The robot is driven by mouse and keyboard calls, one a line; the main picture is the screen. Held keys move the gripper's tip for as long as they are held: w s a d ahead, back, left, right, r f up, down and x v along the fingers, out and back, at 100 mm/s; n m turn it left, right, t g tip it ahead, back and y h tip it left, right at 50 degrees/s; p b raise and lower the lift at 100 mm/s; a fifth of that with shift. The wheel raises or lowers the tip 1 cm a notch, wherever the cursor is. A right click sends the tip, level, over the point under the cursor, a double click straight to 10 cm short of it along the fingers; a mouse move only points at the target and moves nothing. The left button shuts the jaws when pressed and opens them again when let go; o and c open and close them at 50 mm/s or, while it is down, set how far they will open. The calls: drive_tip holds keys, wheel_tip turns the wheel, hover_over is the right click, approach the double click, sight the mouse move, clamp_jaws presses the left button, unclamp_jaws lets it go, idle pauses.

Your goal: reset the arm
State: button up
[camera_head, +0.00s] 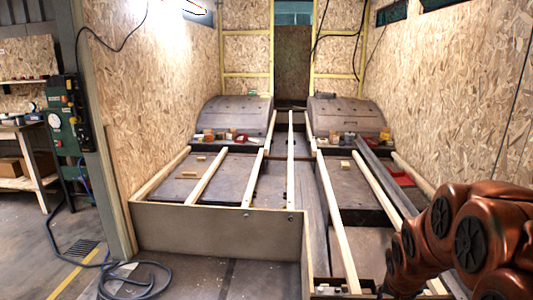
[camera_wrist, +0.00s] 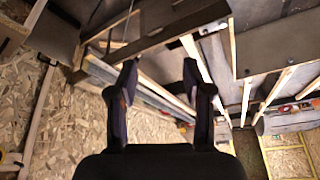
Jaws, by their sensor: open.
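My arm, orange-brown with dark joint caps, reaches in from the right edge of the head view. Its gripper end is low at the right and mostly hidden there. In the wrist view my gripper (camera_wrist: 158,80) shows two dark fingers spread apart with nothing between them. Behind the fingers are pale wooden battens (camera_wrist: 195,58) and grey floor panels, seen tilted. Nothing touches the fingers.
Pale battens (camera_head: 291,160) run along the dark floor panels between chipboard walls (camera_head: 465,90). Two wheel arches (camera_head: 235,113) (camera_head: 345,114) stand at the back, with small boxes in front. A low front panel (camera_head: 215,232) edges the platform. A hose (camera_head: 130,282) lies at the left front.

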drive_tip(key=s+a+r+n+g+p, duration=0.2)
drive_tip(key=s+a+r+p, duration=0.1)
drive_tip(key=s, duration=0.7)
drive_tip(key=s+a+r+n+g+y+p, duration=0.1)
drive_tip(key=s+a+r+n+g+p, duration=0.1)
drive_tip(key=s+a+r, duration=0.4)
drive_tip(key=s+a+r+n+g+y+p, duration=0.1)
drive_tip(key=s+a+r+p, duration=0.3)
drive_tip(key=s+r, duration=0.4)
drive_tip(key=s+a+n+g, duration=0.1)
drive_tip(key=s, duration=0.6)
